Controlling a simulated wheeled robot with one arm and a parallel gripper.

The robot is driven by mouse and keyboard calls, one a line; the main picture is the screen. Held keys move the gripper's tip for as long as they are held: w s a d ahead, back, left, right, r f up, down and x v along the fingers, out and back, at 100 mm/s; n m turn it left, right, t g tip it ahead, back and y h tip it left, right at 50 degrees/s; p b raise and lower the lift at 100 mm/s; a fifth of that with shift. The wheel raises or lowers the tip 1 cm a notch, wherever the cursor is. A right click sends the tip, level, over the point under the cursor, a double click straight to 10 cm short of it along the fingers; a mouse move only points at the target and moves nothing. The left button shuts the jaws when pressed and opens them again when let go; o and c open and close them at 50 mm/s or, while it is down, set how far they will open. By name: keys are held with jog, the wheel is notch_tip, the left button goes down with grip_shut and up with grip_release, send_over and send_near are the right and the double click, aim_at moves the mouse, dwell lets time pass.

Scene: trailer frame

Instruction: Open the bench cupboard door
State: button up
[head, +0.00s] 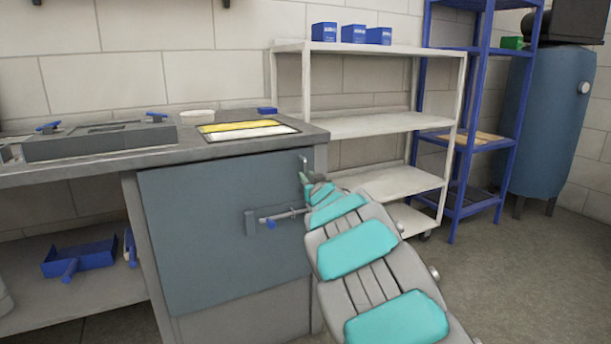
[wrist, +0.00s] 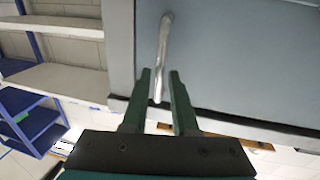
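The bench cupboard door (head: 210,240) is a flat blue-grey panel under the left workbench. It looks shut in the head view. Its slim metal handle (head: 304,162) stands near the upper right corner. In the wrist view the handle (wrist: 164,40) is a silver bar against the door (wrist: 235,55). My gripper (head: 303,178) is at the handle; the arm partly hides the door's right side. In the wrist view the two dark green fingers of my gripper (wrist: 160,73) are apart, with the handle's end between them. Gaps show on both sides, and I cannot tell any contact.
A bracket with a rod (head: 270,217) sits on the door's front, left of my arm. A white shelf trolley (head: 375,125) stands right of the bench, beside a blue rack (head: 470,145) and a blue tank (head: 540,125). Open floor (head: 530,275) lies at the right.

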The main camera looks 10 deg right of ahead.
jog(key=shift+w+a, duration=0.15)
jog(key=shift+w, duration=1.15)
grip_shut()
dwell(0.6)
